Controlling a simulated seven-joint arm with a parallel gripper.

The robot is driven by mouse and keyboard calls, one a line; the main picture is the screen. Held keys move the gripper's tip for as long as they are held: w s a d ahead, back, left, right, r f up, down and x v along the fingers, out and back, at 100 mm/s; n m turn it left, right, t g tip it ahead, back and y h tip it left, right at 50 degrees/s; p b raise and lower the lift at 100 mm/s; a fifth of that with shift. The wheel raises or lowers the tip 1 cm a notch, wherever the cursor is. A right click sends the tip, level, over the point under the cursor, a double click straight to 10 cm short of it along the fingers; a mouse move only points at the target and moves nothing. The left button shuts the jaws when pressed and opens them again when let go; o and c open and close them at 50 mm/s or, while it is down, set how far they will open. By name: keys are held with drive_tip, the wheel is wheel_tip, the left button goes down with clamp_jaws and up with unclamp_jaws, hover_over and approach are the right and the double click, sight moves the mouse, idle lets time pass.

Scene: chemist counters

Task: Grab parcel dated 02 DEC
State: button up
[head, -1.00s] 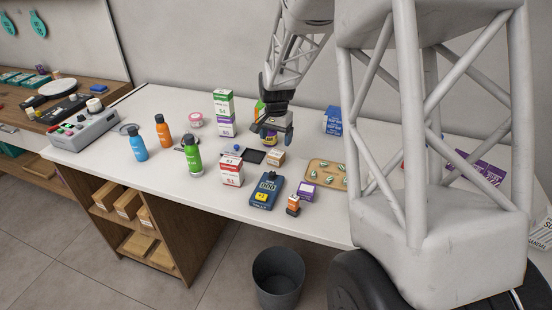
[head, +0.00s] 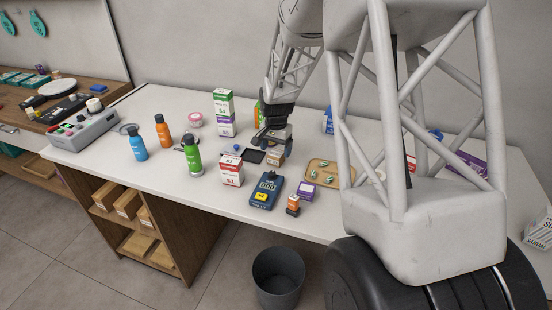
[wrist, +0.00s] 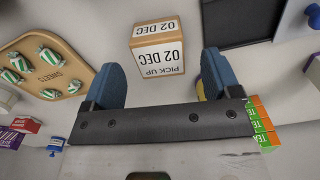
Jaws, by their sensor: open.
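The parcel dated 02 DEC (wrist: 157,48) is a small tan box with white labels reading "02 DEC" and "PICK UP". In the wrist view it stands just beyond and between my fingertips, not touching either one. In the head view the parcel (head: 275,157) sits on the white counter, just below my gripper. My gripper (wrist: 158,68) is open and empty, with a blue finger on each side of the parcel's line. In the head view my gripper (head: 274,138) is low over the counter behind the parcel.
A dark tray (head: 252,156) lies left of the parcel. A red-and-white box (head: 231,171) stands in front. A wooden sweets board (wrist: 42,65) is near one finger, and green-orange tea boxes (wrist: 262,122) are by the other. A blue card device (head: 266,190) lies nearer the front edge.

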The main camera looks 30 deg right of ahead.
sight(276, 153)
drive_tip(key=shift+f, duration=1.45)
drive_tip(key=c, duration=1)
drive_tip(key=shift+r, duration=0.2)
drive_tip(key=shift+c, duration=0.2)
drive_tip(key=shift+r, duration=4.85)
